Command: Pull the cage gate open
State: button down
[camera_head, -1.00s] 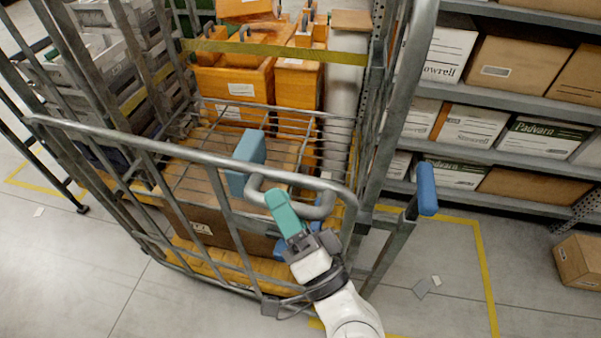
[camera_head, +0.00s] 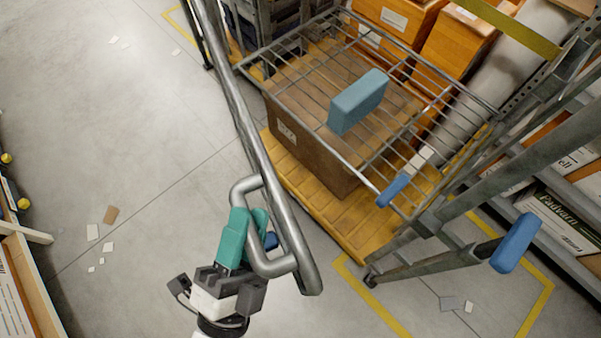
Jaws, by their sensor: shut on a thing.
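The cage gate (camera_head: 245,120) is a grey tubular frame standing swung out from the cage, seen from above, with its free end at lower centre. A looped grey handle (camera_head: 284,266) is fixed near that end. My gripper (camera_head: 250,233), with teal fingers, is shut on the handle's bar from the left. The fingertips are partly hidden behind the handle. The cage (camera_head: 447,225) stands open at its front, with a wire shelf (camera_head: 300,92) inside and a blue block (camera_head: 358,101) on it.
A brown box (camera_head: 318,150) stands on the cage's yellow base below the shelf. A blue-gripped lever (camera_head: 515,243) sticks out at right. Racks with boxes (camera_head: 565,218) line the right. Open floor lies at left, with paper scraps (camera_head: 93,232) and a wooden crate edge (camera_head: 38,290).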

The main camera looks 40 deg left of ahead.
jog(key=s+a+m+t+h+b, duration=0.1)
jog(key=s+a+m+h+b, duration=0.3)
jog(key=s+a, duration=1.2)
jog(key=shift+a+h+b, duration=0.6)
jog(key=shift+h+b, duration=1.5)
jog(key=shift+b, duration=1.15)
jog(key=shift+s+f, duration=0.1)
jog(key=c, duration=1.2)
grip_release()
jog(key=b+v, duration=0.3)
jog(key=v, duration=0.7)
jog(key=shift+s+f, duration=0.2)
jog(key=shift+s, duration=0.1)
